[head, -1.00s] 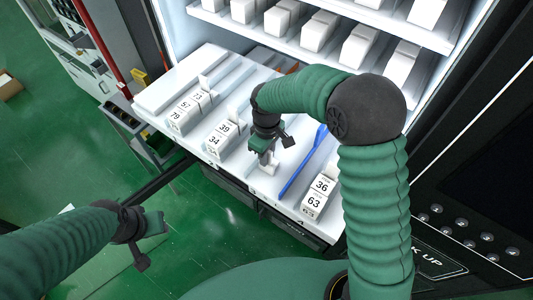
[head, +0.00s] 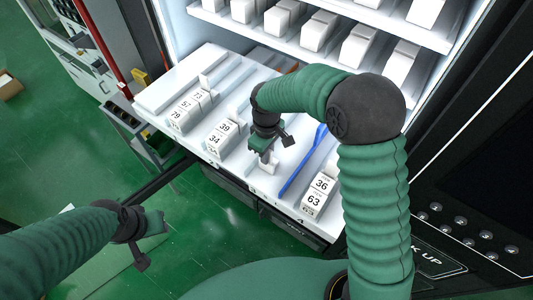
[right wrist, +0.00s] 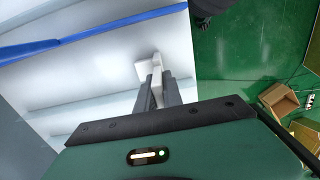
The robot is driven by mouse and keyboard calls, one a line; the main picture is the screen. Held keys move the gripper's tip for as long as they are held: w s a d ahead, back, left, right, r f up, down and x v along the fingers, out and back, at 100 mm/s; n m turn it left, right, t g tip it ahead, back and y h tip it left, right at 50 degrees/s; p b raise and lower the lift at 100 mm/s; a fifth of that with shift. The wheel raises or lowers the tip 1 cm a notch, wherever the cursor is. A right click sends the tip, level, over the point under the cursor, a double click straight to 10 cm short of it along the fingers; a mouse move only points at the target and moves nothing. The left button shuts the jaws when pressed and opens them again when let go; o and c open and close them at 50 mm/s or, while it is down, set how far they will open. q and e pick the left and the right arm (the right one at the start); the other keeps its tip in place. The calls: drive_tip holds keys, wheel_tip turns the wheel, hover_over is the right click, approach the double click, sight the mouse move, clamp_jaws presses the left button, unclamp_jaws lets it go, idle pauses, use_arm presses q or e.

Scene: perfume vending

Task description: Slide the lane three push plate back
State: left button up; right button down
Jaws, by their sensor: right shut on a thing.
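The pulled-out white shelf tray (head: 165,93) has several lanes, with numerals along its front edge. The lane three push plate (head: 273,163) is a small white piece near the front of its lane, partly hidden by my right gripper (head: 267,152). The right wrist view shows the two grey fingers (right wrist: 158,88) shut on the upright part of the white push plate (right wrist: 150,67). My left gripper (head: 143,238) hangs over the floor at lower left, away from the tray; its finger opening is unclear.
A blue strip (head: 305,160) runs along the lane divider to the right. White boxes marked 34 and 39 (head: 221,133) stand to the left, and boxes marked 36 and 63 (head: 318,192) to the right. Lane three looks clear behind the gripper. Stocked shelves (head: 340,25) are above.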

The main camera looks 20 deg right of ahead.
idle(0.5)
drive_tip(key=w+d, duration=0.1)
drive_tip(key=d, duration=0.1)
drive_tip(key=w+d, duration=0.2)
drive_tip(key=shift+w+d+p, duration=0.15)
drive_tip(key=shift+w+p, duration=0.15)
drive_tip(key=shift+w+d+f, duration=0.1)
drive_tip(key=shift+d, duration=0.2)
drive_tip(key=c, duration=1.7)
unclamp_jaws()
drive_tip(key=shift+a, duration=0.1)
drive_tip(key=shift+o, duration=1.1)
drive_tip(key=shift+a, duration=0.1)
wheel_tip(320, 180, up, 17)
drive_tip(key=b, duration=0.4)
